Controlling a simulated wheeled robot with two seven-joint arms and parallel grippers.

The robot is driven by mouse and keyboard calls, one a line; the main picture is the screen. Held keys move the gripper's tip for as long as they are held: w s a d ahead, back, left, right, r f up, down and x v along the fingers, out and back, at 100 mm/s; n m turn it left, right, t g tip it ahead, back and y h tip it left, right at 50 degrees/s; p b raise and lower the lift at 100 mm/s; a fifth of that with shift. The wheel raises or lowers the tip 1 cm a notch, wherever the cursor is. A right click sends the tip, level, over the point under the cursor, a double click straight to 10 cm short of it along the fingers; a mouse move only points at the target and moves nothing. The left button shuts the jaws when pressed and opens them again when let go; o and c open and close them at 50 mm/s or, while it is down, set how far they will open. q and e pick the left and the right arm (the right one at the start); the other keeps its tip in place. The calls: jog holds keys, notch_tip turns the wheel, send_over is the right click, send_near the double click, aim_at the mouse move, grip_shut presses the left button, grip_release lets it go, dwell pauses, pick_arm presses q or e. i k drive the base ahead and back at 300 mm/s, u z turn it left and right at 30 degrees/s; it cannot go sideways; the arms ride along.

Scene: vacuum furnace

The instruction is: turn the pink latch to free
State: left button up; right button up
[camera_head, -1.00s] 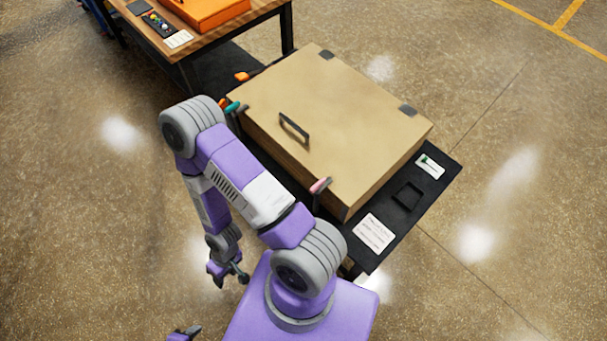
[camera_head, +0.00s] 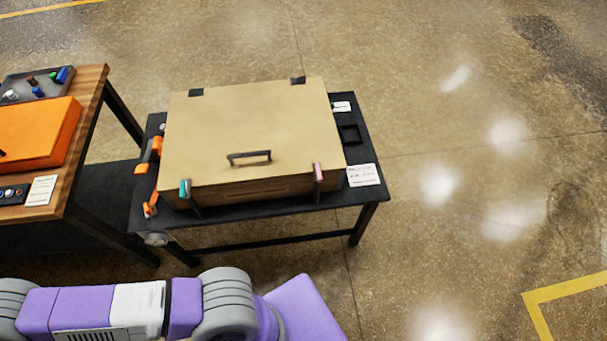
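The pink latch (camera_head: 318,171) stands upright at the right end of the front edge of a tan box-shaped furnace (camera_head: 245,125). A teal latch (camera_head: 184,188) stands at the left end of the same edge. A dark handle (camera_head: 249,157) lies on the lid between them, and the lid looks closed. One of my arms crosses the bottom left of the view, well in front of the furnace table. Neither of my grippers is in view.
The furnace sits on a black table (camera_head: 262,212) with orange parts (camera_head: 151,165) at its left, and a white card (camera_head: 363,175) and a small black tray (camera_head: 350,134) at its right. A wooden table (camera_head: 92,112) with an orange case (camera_head: 42,135) stands at left. The floor at right is clear.

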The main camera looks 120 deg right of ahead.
aim_at(316, 166)
jog(key=z, duration=4.3)
jog(key=i, duration=0.5)
jog(key=u, duration=0.05)
jog(key=k, duration=0.5)
jog(key=u, duration=2.75)
jog(key=k, duration=1.05)
jog(key=z, duration=1.3)
jog(key=i, duration=0.35)
jog(key=u, duration=0.1)
